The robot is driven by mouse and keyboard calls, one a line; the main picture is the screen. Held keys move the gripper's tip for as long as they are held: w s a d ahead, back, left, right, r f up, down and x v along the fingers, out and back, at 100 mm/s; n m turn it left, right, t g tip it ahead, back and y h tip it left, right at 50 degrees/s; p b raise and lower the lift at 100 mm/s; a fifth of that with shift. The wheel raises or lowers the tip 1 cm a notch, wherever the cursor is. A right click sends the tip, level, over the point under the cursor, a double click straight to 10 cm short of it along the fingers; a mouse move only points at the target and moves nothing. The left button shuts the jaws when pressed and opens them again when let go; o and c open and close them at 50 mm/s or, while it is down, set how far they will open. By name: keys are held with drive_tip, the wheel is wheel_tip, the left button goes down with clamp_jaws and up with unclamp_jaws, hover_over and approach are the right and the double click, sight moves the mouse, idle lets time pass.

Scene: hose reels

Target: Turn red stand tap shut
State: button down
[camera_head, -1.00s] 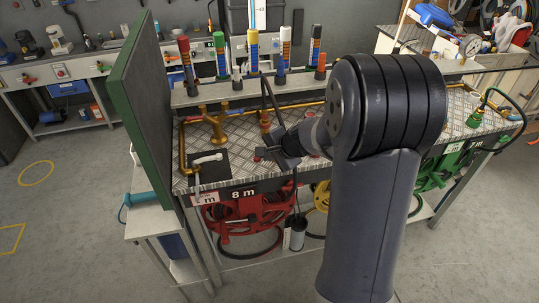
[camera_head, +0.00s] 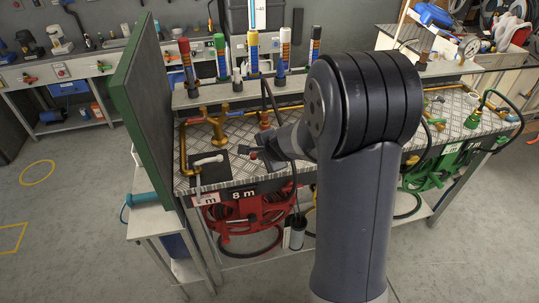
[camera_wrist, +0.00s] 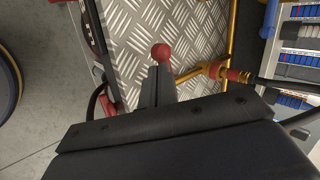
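A red ball knob (camera_head: 253,155) sits above the chequer-plate bench top, just left of my gripper (camera_head: 262,153). In the wrist view the red ball knob (camera_wrist: 161,53) shows right at the tips of my gripper (camera_wrist: 158,70). The two dark fingers look close together, with no clear gap between them. Whether the lever under the knob is held between them or only touched is hidden.
A green-edged panel (camera_head: 145,105) stands upright at the bench's left end. Brass pipes (camera_head: 217,130) run along the bench behind my gripper. A white-handled tap (camera_head: 207,160) lies to the left. A black hose (camera_head: 270,100) rises close behind. Floor in front is clear.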

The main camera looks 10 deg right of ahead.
drive_tip(key=shift+w+a, duration=0.4)
drive_tip(key=shift+w, duration=0.15)
idle(0.5)
